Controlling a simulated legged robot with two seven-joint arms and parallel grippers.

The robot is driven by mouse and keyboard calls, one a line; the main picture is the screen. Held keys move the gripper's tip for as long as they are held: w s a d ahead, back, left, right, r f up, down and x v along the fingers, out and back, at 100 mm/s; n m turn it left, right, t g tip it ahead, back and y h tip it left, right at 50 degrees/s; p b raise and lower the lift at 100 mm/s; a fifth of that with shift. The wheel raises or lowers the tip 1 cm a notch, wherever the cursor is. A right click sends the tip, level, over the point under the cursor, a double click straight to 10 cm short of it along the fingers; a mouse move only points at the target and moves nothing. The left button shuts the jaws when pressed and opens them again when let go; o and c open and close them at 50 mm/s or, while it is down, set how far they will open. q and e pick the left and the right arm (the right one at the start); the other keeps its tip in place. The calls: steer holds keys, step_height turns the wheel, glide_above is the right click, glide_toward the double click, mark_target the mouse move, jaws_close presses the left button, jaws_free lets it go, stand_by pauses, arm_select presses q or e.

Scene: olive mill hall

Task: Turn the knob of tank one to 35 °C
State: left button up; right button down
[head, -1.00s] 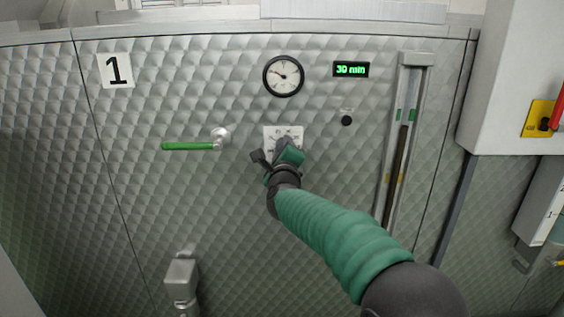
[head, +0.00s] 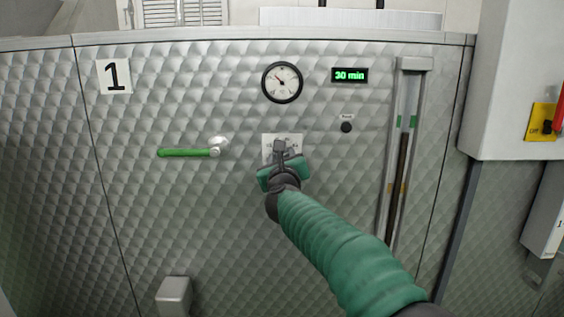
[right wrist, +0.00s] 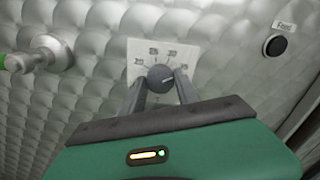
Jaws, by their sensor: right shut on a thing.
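Tank one has a quilted metal front with a plate marked 1 (head: 115,76) at the upper left. The dark round knob (right wrist: 160,78) sits on a white scale plate (right wrist: 141,49) with several printed numbers, too blurred to read surely. A light mark on the knob points to the right and slightly up. My right gripper (right wrist: 160,86) has a finger on each side of the knob and is shut on it. In the head view my right gripper (head: 283,150) covers the knob and much of the scale plate (head: 269,140). My left gripper is not in view.
A round gauge (head: 282,82) and a display reading 30 min (head: 350,75) are above. A black button (head: 346,127) lies to the right of the knob, a green-handled lever (head: 188,152) to its left. A vertical sight tube (head: 404,150) stands farther right.

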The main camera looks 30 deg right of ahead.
steer(key=shift+w+f, duration=0.1)
steer(key=shift+f, duration=0.25)
steer(key=c, duration=0.9)
jaws_free()
steer(key=shift+w, duration=0.1)
steer(key=shift+r, duration=0.15)
steer(key=p+v, duration=0.1)
steer(key=v, duration=1.6)
steer(key=shift+p, duration=0.3)
steer(key=shift+d, duration=0.2)
